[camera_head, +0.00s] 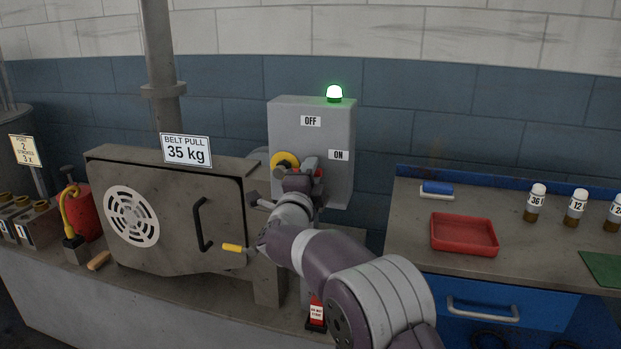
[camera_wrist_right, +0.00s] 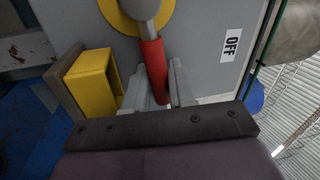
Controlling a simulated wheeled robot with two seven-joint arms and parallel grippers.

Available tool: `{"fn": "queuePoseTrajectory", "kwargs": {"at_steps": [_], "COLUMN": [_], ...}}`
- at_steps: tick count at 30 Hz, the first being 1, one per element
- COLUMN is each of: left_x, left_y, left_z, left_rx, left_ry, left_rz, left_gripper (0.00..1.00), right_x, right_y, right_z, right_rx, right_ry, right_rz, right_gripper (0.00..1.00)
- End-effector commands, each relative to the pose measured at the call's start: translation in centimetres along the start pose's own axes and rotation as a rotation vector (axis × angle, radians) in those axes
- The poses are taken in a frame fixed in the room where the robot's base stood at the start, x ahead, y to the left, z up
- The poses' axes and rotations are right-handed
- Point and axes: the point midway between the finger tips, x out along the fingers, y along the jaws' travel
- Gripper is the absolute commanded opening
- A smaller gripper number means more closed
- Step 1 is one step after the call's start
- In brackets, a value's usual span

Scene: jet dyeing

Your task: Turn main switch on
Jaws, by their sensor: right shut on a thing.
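The grey switch box (camera_head: 334,182) stands against the wall, with an OFF label (camera_head: 310,121) near its top and an ON label (camera_head: 339,155) at its right. A green lamp (camera_head: 334,94) glows on top. The main switch has a yellow disc (camera_head: 281,159) and a red handle (camera_head: 319,173), which points right, toward the ON side. My right gripper (camera_head: 303,172) is shut on the red handle and partly hides it. In the right wrist view the red handle (camera_wrist_right: 153,62) runs between the fingers (camera_wrist_right: 158,85), with the OFF label (camera_wrist_right: 232,44) to the right. My left gripper is not in view.
A grey machine with a black door handle (camera_head: 200,225) and a yellow-tipped lever (camera_head: 233,247) is left of my right arm. A bench at the right holds a red tray (camera_head: 464,250) and labelled bottles (camera_head: 535,203). A red tag (camera_head: 316,312) stands below the box.

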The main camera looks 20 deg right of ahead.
Motion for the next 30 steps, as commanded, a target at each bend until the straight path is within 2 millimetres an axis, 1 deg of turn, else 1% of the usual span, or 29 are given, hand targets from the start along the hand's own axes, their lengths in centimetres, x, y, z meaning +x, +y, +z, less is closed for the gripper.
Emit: {"fn": "queuePoseTrajectory", "kwargs": {"at_steps": [12, 13, 14, 26, 29, 30], "left_x": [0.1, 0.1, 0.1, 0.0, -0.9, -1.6], "left_y": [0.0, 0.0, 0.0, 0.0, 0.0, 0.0], "left_z": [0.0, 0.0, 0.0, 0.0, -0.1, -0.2], "left_rx": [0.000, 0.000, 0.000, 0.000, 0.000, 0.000], "left_ry": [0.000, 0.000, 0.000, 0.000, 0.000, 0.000], "left_rz": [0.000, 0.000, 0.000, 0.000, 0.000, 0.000], "left_gripper": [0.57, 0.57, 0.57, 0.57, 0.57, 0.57], "right_x": [0.0, 0.0, 0.0, 0.0, 0.1, 0.2], "right_y": [0.1, 0.1, 0.1, 0.1, -0.5, -0.8], "right_z": [0.0, 0.0, 0.0, 0.0, 0.0, -0.1], "right_rx": [0.004, 0.004, 0.004, 0.003, -0.020, -0.043], "right_ry": [0.001, 0.001, 0.001, 0.000, -0.004, -0.008], "right_rz": [0.002, 0.002, 0.002, 0.002, 0.003, 0.004], "right_gripper": [0.00, 0.31, 0.41, 0.41, 0.41, 0.41]}}
